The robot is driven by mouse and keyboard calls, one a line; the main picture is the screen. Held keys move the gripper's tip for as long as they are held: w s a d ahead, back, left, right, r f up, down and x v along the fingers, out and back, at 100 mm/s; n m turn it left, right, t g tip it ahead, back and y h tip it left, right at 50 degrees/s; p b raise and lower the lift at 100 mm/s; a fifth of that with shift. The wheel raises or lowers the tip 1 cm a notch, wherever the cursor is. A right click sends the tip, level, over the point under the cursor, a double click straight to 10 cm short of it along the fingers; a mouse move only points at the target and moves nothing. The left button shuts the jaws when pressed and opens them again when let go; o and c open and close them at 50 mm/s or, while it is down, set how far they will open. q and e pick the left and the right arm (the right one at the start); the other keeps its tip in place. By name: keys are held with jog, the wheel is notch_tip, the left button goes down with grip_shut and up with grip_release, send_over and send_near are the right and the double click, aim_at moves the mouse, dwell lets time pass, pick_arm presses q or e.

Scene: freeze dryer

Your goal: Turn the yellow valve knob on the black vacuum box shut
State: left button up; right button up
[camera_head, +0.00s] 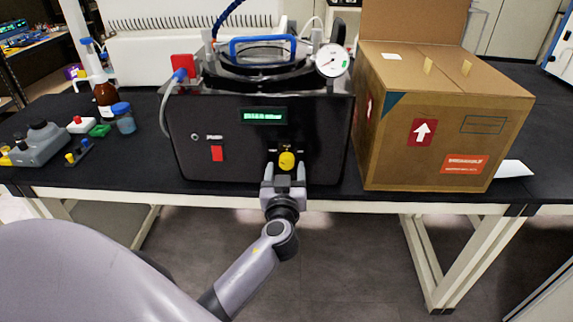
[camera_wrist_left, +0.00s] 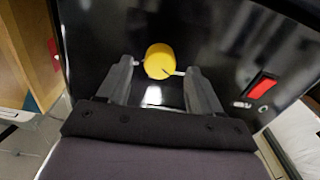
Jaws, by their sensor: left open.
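The black vacuum box (camera_head: 235,150) stands on the dark bench with a green display on its front. The yellow valve knob (camera_head: 287,161) is on the lower front face, right of the middle. My left gripper (camera_head: 284,178) is open in front of the knob. In the left wrist view its fingers (camera_wrist_left: 158,72) stand on either side of the knob, with gaps between. I cannot tell how deep the knob lies between them. My right gripper is not in view.
A cardboard box (camera_head: 440,125) stands close to the right of the vacuum box. A red switch (camera_head: 217,153) is on the front panel, left of the knob. A gauge (camera_head: 332,60) and hoses are on top. Bottles (camera_head: 106,100) and small containers are on the left.

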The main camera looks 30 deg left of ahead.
pick_arm(q)
jog(key=shift+x, duration=0.85)
jog(key=c, duration=1.1)
jog(key=shift+o, duration=0.2)
